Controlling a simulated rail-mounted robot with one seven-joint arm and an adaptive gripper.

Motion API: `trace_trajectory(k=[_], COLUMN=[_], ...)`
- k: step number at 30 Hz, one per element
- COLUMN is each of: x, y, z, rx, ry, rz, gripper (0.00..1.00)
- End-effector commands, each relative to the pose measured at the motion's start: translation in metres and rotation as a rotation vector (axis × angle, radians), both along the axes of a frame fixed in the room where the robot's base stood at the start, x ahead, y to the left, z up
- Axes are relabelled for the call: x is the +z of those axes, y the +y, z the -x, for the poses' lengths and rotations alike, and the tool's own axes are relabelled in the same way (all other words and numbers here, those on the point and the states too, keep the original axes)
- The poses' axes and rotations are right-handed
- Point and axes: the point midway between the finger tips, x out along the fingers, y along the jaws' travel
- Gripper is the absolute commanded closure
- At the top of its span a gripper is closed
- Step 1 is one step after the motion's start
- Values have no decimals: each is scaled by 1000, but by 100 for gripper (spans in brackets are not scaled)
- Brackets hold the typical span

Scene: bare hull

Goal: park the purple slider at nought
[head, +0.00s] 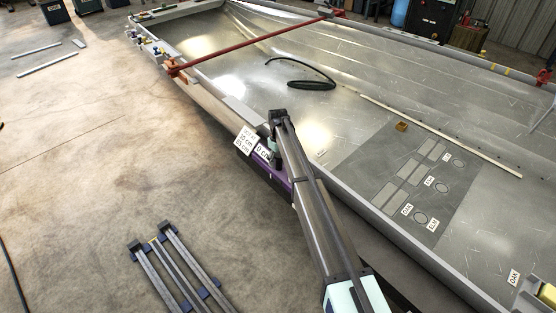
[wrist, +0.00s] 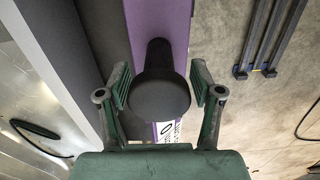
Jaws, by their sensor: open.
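The purple slider track (head: 262,173) runs along the outer side of the hull wall; it also shows in the wrist view (wrist: 155,15). A black round knob (wrist: 160,95) stands on the purple strip. My gripper (wrist: 162,85) is open, with one finger on each side of the knob and a visible gap on both sides. In the head view my gripper (head: 272,146) is over the track, beside a white "0 cm" label (head: 263,151). The knob cannot be made out there behind my arm. A white label partly shows below the knob in the wrist view.
Another white label (head: 244,140) with centimetre figures stands beside the first. The metal hull (head: 230,60) lies alongside, with a red bar (head: 250,42) across it and a grey marked panel (head: 385,195) inside. Grey rails (head: 175,270) lie on the open floor.

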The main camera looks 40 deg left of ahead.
Motion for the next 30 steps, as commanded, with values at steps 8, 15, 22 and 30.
trace_trajectory(k=[8,15,22,30], x=[17,62,101,120], y=[-1,0,0,0], z=[0,0,0,1], rx=[0,0,1,1], ry=[-1,-1,0,0], rz=[-1,-2,-1,0], gripper=[34,34,34,34])
